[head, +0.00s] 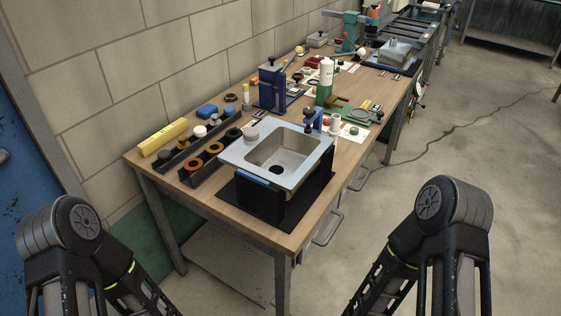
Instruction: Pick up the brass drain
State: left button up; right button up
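Two black racks on the wooden bench hold round drain parts. Only links of both my arms show, low left and low right, away from the bench. Neither gripper is in view.
A yellow bar (163,138) lies left of the racks. A blue press (272,88) and white bottle (326,73) stand behind. The bench's front-left corner is bare.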

aim_at(213, 148)
jog(key=z, duration=0.5)
jog(key=j+z, duration=0.4)
jog(key=k+j+z, duration=0.15)
jog(key=j+z, duration=0.2)
jog(key=k+j+z, duration=0.1)
jog(key=j+z, duration=0.3)
jog(key=k+j+z, duration=0.1)
jog(key=k+j, duration=0.15)
jog(key=j, duration=0.25)
jog(key=k+j, duration=0.3)
jog(key=j, duration=0.15)
jog(key=k+j+z, duration=0.15)
jog(key=j, duration=0.3)
jog(key=k, duration=0.1)
